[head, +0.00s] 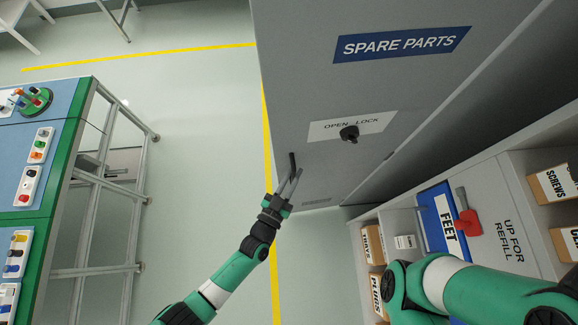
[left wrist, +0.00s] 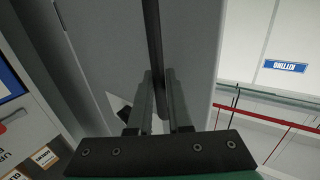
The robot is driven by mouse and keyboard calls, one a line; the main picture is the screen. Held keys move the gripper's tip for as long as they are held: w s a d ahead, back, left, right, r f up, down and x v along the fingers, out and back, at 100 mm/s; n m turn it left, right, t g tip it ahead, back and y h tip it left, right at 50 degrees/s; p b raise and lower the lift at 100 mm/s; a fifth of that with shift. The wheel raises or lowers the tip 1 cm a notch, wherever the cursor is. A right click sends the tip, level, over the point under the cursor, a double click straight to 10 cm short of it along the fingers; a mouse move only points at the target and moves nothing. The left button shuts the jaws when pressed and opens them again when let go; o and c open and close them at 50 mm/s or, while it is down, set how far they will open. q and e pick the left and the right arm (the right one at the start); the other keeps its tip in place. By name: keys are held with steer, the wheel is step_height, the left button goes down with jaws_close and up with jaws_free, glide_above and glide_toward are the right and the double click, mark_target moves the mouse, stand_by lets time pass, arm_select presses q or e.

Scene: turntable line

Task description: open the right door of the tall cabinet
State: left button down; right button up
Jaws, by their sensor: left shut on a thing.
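The tall grey cabinet (head: 300,60) with a blue SPARE PARTS sign (head: 400,44) fills the upper middle of the head view. Its face carries a white OPEN/LOCK plate (head: 325,129) with a black knob (head: 349,133). A dark bar handle (head: 292,160) stands at the left edge of this face. My left gripper (head: 289,184) is shut on the handle. In the left wrist view the dark handle (left wrist: 152,35) runs down between the fingers (left wrist: 157,92). I cannot tell whether the door is ajar. My right gripper is outside the view.
A low shelf unit (head: 512,192) with labelled boxes, a blue FEET bin (head: 432,207) and a red item (head: 467,223) stands at lower right, near my right arm. A green-edged workbench (head: 62,165) is at left. Floor between bench and cabinet is clear.

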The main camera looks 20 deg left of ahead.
arm_select(q)
steer(key=shift+d+f, duration=0.1)
stand_by(0.3)
steer(key=c, duration=0.8)
jaws_free()
steer(key=shift+d, duration=0.15)
steer(key=shift+c, duration=0.2)
steer(key=s+a+p, duration=0.2)
steer(key=s, duration=0.9)
steer(key=shift+s, duration=0.2)
